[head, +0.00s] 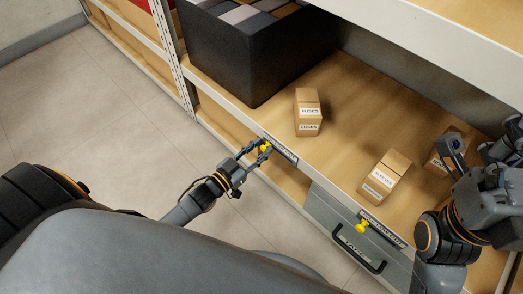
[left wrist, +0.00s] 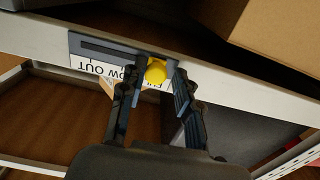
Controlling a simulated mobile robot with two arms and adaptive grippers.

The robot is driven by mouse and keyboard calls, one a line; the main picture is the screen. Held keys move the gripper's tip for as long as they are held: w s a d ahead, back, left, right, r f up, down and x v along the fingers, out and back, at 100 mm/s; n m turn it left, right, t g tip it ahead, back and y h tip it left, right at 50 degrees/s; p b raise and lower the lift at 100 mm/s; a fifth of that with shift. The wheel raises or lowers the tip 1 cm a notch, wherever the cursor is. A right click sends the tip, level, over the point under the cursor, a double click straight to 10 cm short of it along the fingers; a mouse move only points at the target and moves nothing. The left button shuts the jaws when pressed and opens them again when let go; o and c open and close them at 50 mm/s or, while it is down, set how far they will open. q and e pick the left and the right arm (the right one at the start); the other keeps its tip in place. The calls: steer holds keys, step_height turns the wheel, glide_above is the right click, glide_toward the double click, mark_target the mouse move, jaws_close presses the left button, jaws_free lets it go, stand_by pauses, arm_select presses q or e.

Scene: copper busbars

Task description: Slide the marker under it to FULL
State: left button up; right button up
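A yellow marker (head: 265,147) sits on a dark slotted label strip (head: 281,150) on the front edge of the shelf, below a FUSES box. The left wrist view shows the marker (left wrist: 156,72) at the right end of the slot, with the label text upside down: "LOW" and "OUT" are readable, the rest is hidden behind a finger. My left gripper (head: 258,153) is open, its two fingers (left wrist: 160,82) on either side of the marker, with small gaps showing. My right gripper (head: 476,150) is at the far right above the shelf; its fingers are hard to make out.
FUSES boxes (head: 308,112) and a second carton stack (head: 385,175) stand on the wooden shelf. A black bin (head: 245,55) stands at the back left. Another yellow marker (head: 361,227) is on a strip above a grey drawer with a black handle (head: 358,250). Floor is clear at left.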

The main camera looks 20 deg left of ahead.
arm_select(q)
steer(key=shift+o, duration=0.5)
steer(key=shift+s, duration=0.1)
steer(key=shift+s+a, duration=0.1)
steer(key=shift+s, duration=0.15)
steer(key=v, duration=1.1)
steer(key=shift+s, duration=0.2)
